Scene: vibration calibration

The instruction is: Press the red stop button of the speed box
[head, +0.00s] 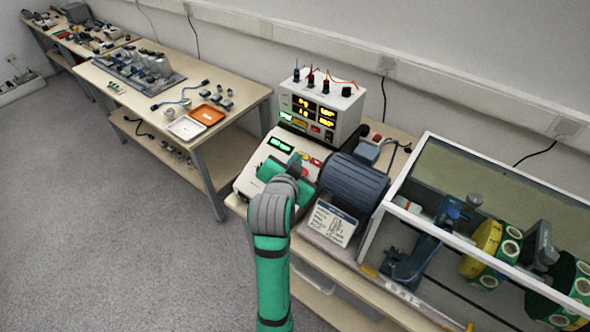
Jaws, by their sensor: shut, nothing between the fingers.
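The speed box (249,181) is the light sloped console at the front left of the bench, with a lit green display (281,145). Small coloured buttons sit right of the display, and a red one (317,162) shows at their right end. My green and grey arm reaches over the console from the front. My gripper (297,160) is over the panel, close to the buttons and left of the red one. It is shut and empty. My wrist hides much of the lower panel and most of the fingers, so I cannot tell whether they touch the panel.
A power supply (345,112) with yellow digits and plugged leads stands behind the console. A dark ribbed motor (353,184) is close on the right, with a label plate (330,222) before it. A framed clear enclosure (428,160) fills the right. Floor (110,230) is free at left.

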